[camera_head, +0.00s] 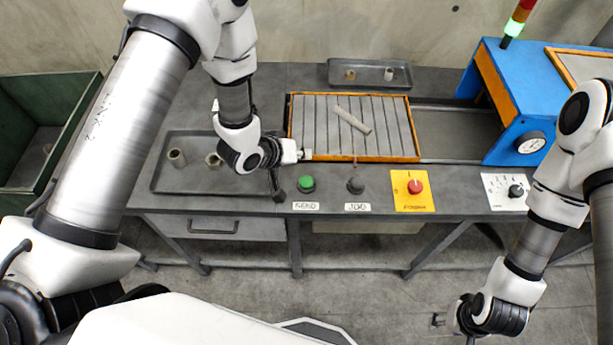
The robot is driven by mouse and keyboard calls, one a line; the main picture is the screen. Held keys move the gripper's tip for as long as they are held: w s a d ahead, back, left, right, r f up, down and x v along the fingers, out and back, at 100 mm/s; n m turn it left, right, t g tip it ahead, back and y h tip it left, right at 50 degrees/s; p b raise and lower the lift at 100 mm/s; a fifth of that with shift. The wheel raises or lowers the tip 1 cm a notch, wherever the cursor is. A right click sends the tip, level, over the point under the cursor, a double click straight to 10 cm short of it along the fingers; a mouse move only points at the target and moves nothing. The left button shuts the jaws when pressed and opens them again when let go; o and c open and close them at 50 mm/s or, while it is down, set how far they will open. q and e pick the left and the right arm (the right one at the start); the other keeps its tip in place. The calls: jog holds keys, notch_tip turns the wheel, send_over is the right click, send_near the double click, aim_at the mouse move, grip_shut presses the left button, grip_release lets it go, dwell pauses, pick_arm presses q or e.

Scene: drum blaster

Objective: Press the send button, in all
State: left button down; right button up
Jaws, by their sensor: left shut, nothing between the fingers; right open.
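The send button (306,184) is a round green button on a dark base at the front edge of the workbench. A label reading SEND (305,206) sits just below it. My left gripper (279,194) is shut and empty, pointing down just left of the green button. It looks close to the bench top, with a small gap to the button in the picture; its exact height I cannot tell. My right gripper (453,329) is open and empty, low at the right, out in front of the bench over the floor.
Right of the green button are a black JOG control (356,185), a red button (415,187) on yellow and a black knob (516,191). Behind lies an orange-framed tray (416,157) holding a pale rod (353,121). A grey tray (165,182) with small cylinders lies left. A blue machine (520,90) stands right.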

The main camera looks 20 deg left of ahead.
pick_arm(q)
jog(key=b, duration=0.7)
send_over(304, 181)
notch_tip(304, 181, down, 8)
jog(key=shift+f, duration=0.1)
jog(key=shift+s+f, duration=0.1)
jog(key=shift+f, duration=0.35)
pick_arm(e)
notch_tip(304, 181, down, 7)
jog(key=shift+w+f, duration=0.15)
jog(key=shift+w, duration=0.1)
pick_arm(q)
jog(key=shift+f, duration=0.1)
pick_arm(e)
jog(key=shift+d, duration=0.1)
pick_arm(q)
jog(key=shift+f, duration=0.3)
pick_arm(e)
jog(key=shift+f, duration=0.25)
